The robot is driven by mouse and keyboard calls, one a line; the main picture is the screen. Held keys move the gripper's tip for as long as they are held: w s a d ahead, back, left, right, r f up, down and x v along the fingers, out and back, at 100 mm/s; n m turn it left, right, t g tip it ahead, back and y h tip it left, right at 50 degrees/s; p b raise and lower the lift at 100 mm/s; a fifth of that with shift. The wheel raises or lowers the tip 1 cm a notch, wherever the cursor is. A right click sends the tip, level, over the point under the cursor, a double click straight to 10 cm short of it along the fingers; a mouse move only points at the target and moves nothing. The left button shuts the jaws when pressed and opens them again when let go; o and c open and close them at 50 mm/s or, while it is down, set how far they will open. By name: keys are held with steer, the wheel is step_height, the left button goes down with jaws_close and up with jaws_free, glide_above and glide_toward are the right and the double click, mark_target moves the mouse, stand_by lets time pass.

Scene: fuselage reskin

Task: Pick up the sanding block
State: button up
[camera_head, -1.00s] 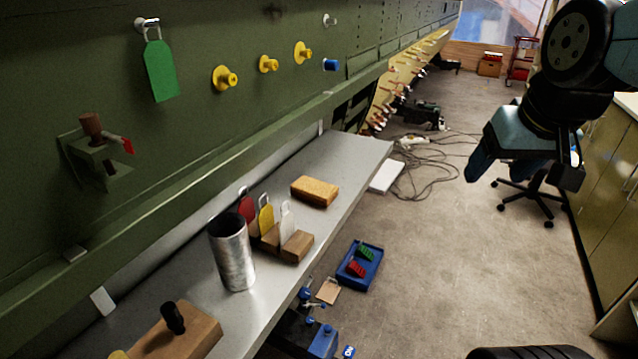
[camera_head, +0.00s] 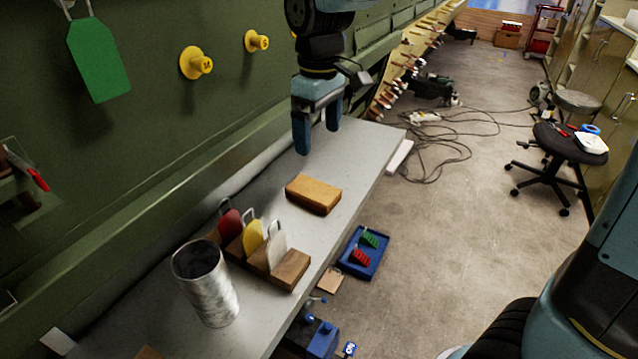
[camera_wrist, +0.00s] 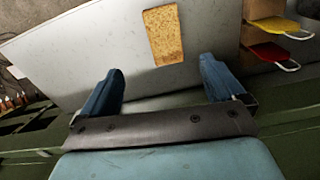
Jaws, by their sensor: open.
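The sanding block (camera_head: 313,194) is a tan-orange rectangular block lying flat on the grey shelf (camera_head: 352,160). In the wrist view the sanding block (camera_wrist: 164,35) lies beyond my fingertips, between their lines and a little right of centre. My gripper (camera_head: 318,145) is open and empty, above the shelf and apart from the block, on its far side in the head view. Its two blue fingers also show in the wrist view (camera_wrist: 162,75), spread wide. Nothing hides the block.
A wooden holder (camera_head: 290,270) with red, yellow and white tags stands nearer on the shelf, beside a metal cylinder (camera_head: 205,283). The green fuselage wall (camera_head: 130,140) with yellow knobs runs along the left. A blue tray (camera_head: 362,252) lies below the shelf's right edge.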

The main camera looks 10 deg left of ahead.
steer(key=a, duration=0.1)
glide_above(312, 187)
steer(key=f, duration=0.9)
steer(key=shift+w+d+f, duration=0.1)
steer(key=shift+w, duration=0.1)
steer(key=shift+s+f, duration=0.2)
steer(key=shift+f, duration=2.4)
steer(key=c, duration=1)
